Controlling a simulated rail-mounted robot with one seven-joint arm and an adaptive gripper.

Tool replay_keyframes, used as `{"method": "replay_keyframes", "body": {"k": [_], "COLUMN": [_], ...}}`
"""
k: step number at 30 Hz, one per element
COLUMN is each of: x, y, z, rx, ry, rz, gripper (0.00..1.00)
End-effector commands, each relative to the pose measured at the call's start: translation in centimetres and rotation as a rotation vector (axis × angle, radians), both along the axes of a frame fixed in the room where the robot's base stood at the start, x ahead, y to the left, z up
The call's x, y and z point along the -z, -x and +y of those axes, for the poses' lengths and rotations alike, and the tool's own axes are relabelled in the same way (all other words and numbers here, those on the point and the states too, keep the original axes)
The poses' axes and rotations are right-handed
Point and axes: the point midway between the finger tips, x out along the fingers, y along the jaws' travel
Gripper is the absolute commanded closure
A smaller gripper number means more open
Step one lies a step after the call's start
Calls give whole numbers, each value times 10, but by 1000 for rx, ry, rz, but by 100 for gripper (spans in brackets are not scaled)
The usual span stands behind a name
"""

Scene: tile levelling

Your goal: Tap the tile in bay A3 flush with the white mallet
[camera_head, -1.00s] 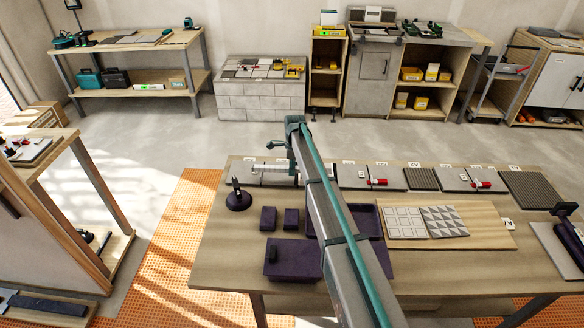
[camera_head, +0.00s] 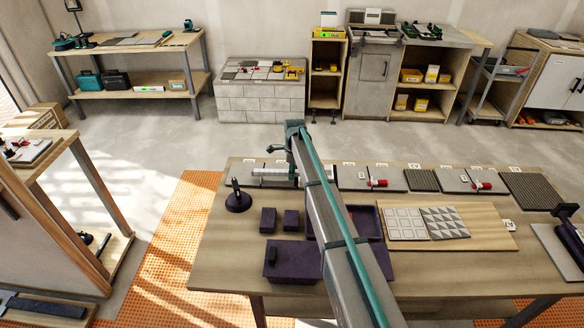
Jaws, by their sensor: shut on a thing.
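My gripper (camera_head: 291,162) is at the far end of my arm, above the left part of the tile row, small and mostly hidden by my own arm. A long pale, whitish piece (camera_head: 271,171) sticks out to its left, low over the grey tiles; it looks like the white mallet held in the gripper. A short dark part also points left just above it. The row of bays holds grey tiles (camera_head: 354,178) along the table's far edge. The bay labels are too small to read surely, and my arm hides part of the row, so I cannot single out A3.
Red-handled clamps (camera_head: 377,183) sit on the row. A board (camera_head: 487,235) carries two patterned tiles. A dark tool (camera_head: 566,210) stands at right.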

Motion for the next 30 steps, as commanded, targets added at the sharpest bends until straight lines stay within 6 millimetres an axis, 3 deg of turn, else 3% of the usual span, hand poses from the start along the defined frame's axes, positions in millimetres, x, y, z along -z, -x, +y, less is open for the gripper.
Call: {"method": "replay_keyframes", "body": {"k": [5, 16, 30], "x": [-9, -52, -54], "y": [0, 0, 0], "z": [-1, -1, -1], "rx": [0, 0, 0], "ry": [1, 1, 1], "rz": [-1, -2, -1], "gripper": [100, 100, 100]}}
